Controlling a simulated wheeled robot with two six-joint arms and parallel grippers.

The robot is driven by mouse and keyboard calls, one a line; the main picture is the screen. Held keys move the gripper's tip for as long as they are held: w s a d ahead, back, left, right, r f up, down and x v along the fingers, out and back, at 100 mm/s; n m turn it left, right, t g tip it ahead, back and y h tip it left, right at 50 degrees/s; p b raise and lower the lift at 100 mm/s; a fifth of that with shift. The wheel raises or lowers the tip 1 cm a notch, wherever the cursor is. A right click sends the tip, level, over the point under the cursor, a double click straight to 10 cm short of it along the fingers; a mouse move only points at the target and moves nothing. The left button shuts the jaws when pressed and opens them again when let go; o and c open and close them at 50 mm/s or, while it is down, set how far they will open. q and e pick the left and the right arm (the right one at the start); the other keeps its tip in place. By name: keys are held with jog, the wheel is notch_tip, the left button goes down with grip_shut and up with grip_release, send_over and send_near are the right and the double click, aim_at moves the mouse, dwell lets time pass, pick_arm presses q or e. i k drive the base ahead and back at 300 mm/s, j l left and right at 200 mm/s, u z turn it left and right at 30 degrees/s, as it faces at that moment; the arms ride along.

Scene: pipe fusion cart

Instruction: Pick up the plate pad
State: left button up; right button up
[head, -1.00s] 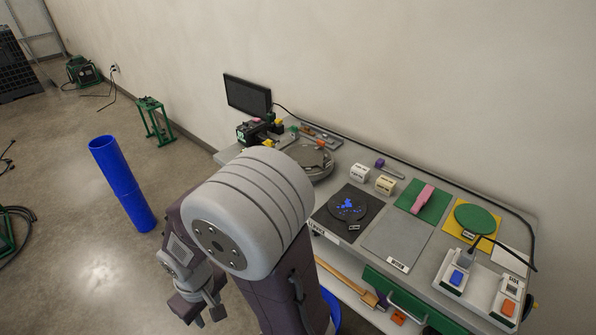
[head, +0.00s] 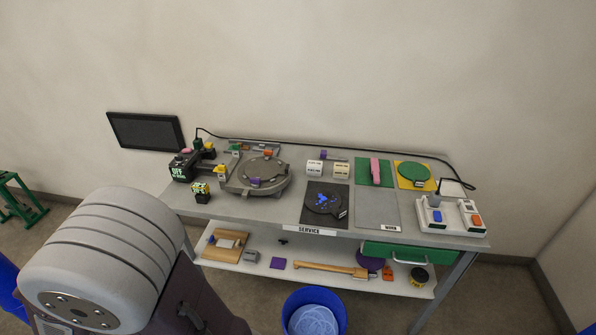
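I cannot tell for sure which thing is the plate pad. A round green pad (head: 414,172) lies on a yellow square mat (head: 403,184) at the back right of the cart top. A dark round plate (head: 323,203) with blue scraps on it lies on the black mat (head: 317,221) marked SERVICE. A pink paddle-shaped piece (head: 375,170) lies on a green mat (head: 364,180). Neither of my grippers is in view; only a thick grey and dark arm part of mine shows at the lower left.
A monitor (head: 146,131) stands at the back left. A blue bin (head: 314,314) stands on the floor in front.

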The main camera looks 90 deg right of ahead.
aim_at(314, 168)
jog(key=i+l+z, duration=0.15)
jog(key=z, duration=0.3)
jog(key=i+z, duration=0.7)
jog(key=z, duration=0.15)
jog(key=i+j+z, duration=0.2)
jog(key=z, duration=0.25)
jog(key=i+j+z, duration=0.25)
jog(key=z, duration=0.15)
jog(key=i+j+z, duration=0.25)
jog(key=z, duration=0.2)
jog(key=i+z, duration=0.15)
jog(key=z, duration=0.35)
jog(key=i+j+z, duration=0.1)
jog(key=z, duration=0.4)
jog(key=i+j+z, duration=0.15)
jog(key=z, duration=0.35)
jog(key=i+j+z, duration=0.15)
jog(key=z, duration=0.35)
jog(key=i+j+z, duration=0.1)
jog(key=j+z, duration=0.15)
jog(key=z, duration=0.25)
